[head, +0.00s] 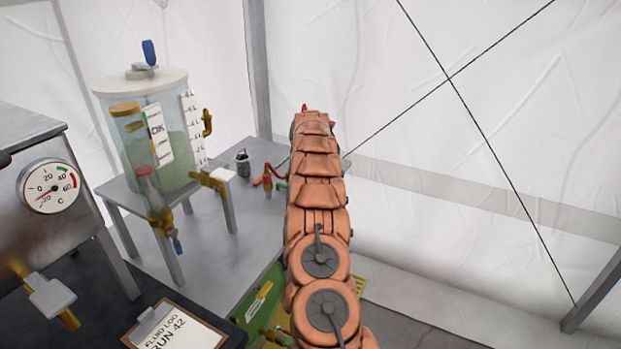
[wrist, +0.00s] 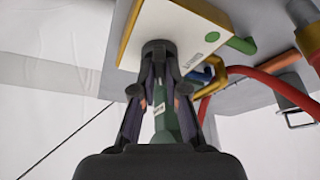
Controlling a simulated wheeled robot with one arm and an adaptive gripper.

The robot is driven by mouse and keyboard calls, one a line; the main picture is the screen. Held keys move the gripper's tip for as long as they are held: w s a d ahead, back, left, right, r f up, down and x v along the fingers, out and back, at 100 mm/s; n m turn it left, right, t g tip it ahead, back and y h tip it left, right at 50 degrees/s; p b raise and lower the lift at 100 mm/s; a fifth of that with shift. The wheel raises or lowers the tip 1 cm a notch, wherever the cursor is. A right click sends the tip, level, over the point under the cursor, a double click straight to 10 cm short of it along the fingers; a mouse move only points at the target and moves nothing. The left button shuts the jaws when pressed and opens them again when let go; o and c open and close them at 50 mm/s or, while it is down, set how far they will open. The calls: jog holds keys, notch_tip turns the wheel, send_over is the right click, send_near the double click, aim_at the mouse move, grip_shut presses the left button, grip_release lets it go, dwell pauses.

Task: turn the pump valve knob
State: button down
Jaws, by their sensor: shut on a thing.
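My gripper (wrist: 158,62) is shut in the wrist view, its two dark fingers drawn together at the tips. A green tapered piece (wrist: 163,122) with a small white label shows between the fingers. I cannot tell whether it is the pump valve knob, as the fingers cover much of it. Just beyond the fingertips is a pale box (wrist: 185,22) with a green dot and a yellow edge. In the head view my copper-coloured arm hides the gripper and what it holds.
A clear tank (head: 188,150) with a blue top handle stands on a grey table (head: 218,258) at left. A gauge box (head: 22,165) and a clipboard (head: 190,328) are nearer. In the wrist view a red hose (wrist: 265,65) runs close right of the gripper. White tent wall fills the right side.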

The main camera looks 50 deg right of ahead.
jog(key=shift+m, duration=0.6)
jog(key=shift+h, duration=0.3)
jog(key=c, duration=1.2)
grip_release()
jog(key=shift+r, duration=0.1)
jog(key=v, duration=1.2)
jog(key=shift+w, duration=0.15)
jog(key=shift+d, duration=0.15)
